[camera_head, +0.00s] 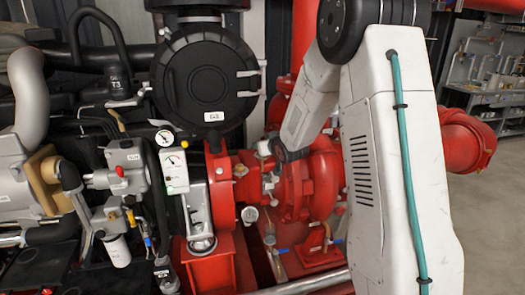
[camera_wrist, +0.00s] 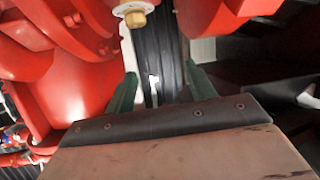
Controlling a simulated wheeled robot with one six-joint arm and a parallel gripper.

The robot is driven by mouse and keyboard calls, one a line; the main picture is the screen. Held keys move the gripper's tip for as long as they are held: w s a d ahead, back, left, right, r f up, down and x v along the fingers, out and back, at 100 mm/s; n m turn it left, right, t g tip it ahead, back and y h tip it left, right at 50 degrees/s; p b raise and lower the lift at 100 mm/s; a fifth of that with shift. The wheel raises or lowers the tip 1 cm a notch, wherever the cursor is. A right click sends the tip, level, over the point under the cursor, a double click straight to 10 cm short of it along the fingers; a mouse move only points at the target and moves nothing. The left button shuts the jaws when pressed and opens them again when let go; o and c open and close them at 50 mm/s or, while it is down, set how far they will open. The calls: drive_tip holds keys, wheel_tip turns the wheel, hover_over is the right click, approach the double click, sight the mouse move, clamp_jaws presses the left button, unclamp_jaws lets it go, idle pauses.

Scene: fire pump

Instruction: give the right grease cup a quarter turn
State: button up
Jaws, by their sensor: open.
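The red pump (camera_head: 322,178) stands at the centre in the head view, partly behind my arm. In the wrist view a brass-coloured cap on a pale round base (camera_wrist: 135,18) shows at the top edge, against red casing. It may be a grease cup, but I cannot tell whether it is the right one. My gripper (camera_wrist: 160,70) has two green fingers, open and apart, with nothing between them. The brass cap is beyond the fingertips and a little to the left, not touched. In the head view my arm reaches down to the pump; the fingers cannot be made out there.
Red casing (camera_wrist: 70,75) fills the left of the wrist view. A dark ribbed band (camera_wrist: 158,45) lies beyond the fingers. In the head view, a black round housing (camera_head: 205,82), a gauge box (camera_head: 174,170) and hoses crowd the left. Open floor (camera_head: 490,215) lies at right.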

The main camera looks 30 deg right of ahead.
drive_tip(key=w+d+f+t+y, duration=0.1)
drive_tip(key=w+d+f+t, duration=0.3)
drive_tip(key=f, duration=0.4)
drive_tip(key=w, duration=0.2)
drive_tip(key=w+d, duration=0.1)
drive_tip(key=w, duration=0.4)
drive_tip(key=shift+d+f, duration=0.2)
drive_tip(key=shift+d, duration=0.1)
drive_tip(key=c, duration=1)
